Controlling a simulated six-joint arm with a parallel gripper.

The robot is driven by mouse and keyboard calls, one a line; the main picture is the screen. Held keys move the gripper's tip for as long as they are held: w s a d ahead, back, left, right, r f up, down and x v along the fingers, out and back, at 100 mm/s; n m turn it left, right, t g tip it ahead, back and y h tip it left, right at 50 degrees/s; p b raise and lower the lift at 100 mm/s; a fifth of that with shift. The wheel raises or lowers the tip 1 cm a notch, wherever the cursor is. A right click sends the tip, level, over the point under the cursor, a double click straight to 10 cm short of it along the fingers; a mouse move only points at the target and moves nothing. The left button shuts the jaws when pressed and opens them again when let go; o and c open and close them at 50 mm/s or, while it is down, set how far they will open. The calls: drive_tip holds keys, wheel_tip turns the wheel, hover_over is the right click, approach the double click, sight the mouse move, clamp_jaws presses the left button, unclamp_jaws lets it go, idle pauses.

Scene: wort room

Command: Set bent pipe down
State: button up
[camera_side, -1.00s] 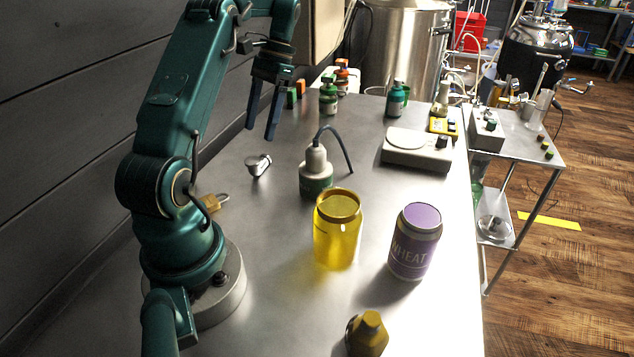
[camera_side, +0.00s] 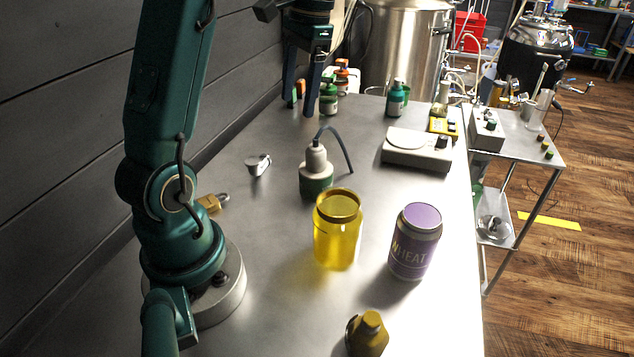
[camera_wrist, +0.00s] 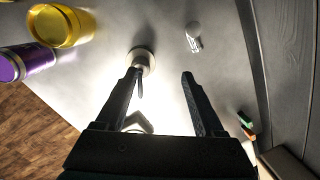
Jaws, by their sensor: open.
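The bent pipe (camera_side: 258,165), a small silver elbow piece, lies on the metal table left of the wash bottle. It also shows near the top of the wrist view (camera_wrist: 194,38), beyond my fingertips. My gripper (camera_side: 298,108) is open and empty above the far part of the table, apart from the pipe. In the wrist view its two fingers (camera_wrist: 160,75) are spread with nothing held between them.
The wash bottle (camera_side: 316,178) with its bent tube stands mid-table. A yellow jar (camera_side: 337,235) and a purple-labelled jar (camera_side: 412,250) stand nearer. A brass padlock (camera_side: 212,203) lies near my base. A scale (camera_side: 415,150) and green bottles (camera_side: 396,100) are farther back.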

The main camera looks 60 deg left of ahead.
drive_tip(key=s+d+f+m+t, duration=0.1)
drive_tip(key=s+d+t, duration=0.2)
drive_tip(key=d, duration=0.6)
drive_tip(key=s+d+f+m+t, duration=0.1)
drive_tip(key=s+d+t, duration=0.3)
drive_tip(key=d, duration=0.5)
drive_tip(key=shift+s+d+f+h, duration=0.3)
drive_tip(key=shift+s+h, duration=0.1)
drive_tip(key=shift+s, duration=0.35)
